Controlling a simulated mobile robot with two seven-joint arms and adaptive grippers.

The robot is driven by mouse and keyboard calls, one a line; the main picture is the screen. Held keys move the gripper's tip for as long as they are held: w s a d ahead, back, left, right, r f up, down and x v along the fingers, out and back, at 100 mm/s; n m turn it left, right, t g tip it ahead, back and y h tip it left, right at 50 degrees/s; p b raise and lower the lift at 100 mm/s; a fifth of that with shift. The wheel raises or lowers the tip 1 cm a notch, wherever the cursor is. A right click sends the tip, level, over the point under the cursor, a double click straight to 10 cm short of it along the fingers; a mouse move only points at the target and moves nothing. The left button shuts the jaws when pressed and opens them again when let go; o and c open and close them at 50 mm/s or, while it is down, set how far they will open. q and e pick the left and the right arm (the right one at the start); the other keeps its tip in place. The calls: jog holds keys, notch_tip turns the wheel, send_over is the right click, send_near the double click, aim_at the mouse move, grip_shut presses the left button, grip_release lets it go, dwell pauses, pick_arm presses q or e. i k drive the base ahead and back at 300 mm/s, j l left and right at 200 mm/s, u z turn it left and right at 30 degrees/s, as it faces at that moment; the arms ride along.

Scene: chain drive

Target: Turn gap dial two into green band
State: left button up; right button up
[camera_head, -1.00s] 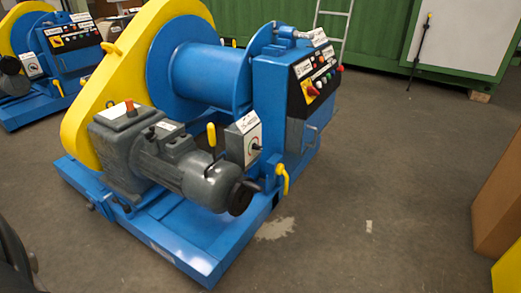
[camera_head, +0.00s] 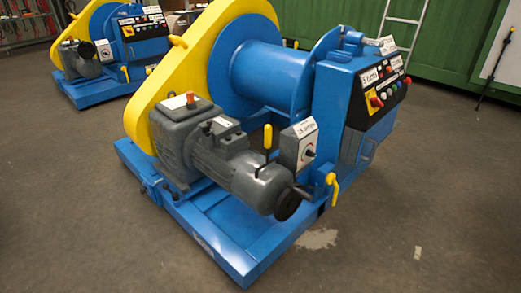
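A blue winch machine with a yellow chain guard (camera_head: 190,55) stands in the middle of the head view. The label above this dial is too small to read surely, and no green band can be made out. A second, similar machine (camera_head: 105,55) stands at the back left, with its own small white dial box (camera_head: 104,49). Which dial is gap dial two cannot be told. Neither of my grippers is in view.
A black control panel (camera_head: 385,93) with coloured knobs sits on the near machine's blue cabinet. A yellow lever (camera_head: 332,188) sticks out below it. A ladder (camera_head: 402,30) leans at a green container (camera_head: 450,45). The floor in front and at left is clear.

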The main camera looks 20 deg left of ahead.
aim_at(309, 154)
jog(key=i+l+u, duration=0.2)
jog(key=u, duration=0.15)
jog(key=i+l+u, duration=0.15)
jog(key=l+u, duration=0.2)
jog(key=i+l+u, duration=0.15)
jog(key=l+u, duration=0.15)
jog(key=i+l+u, duration=0.25)
jog(key=l, duration=0.3)
jog(key=l+u, duration=0.2)
jog(key=l, duration=0.3)
jog(key=i+l+u, duration=0.1)
jog(key=l, duration=1.05)
jog(key=l+u, duration=0.1)
jog(key=l, duration=1.1)
jog(key=i, duration=0.1)
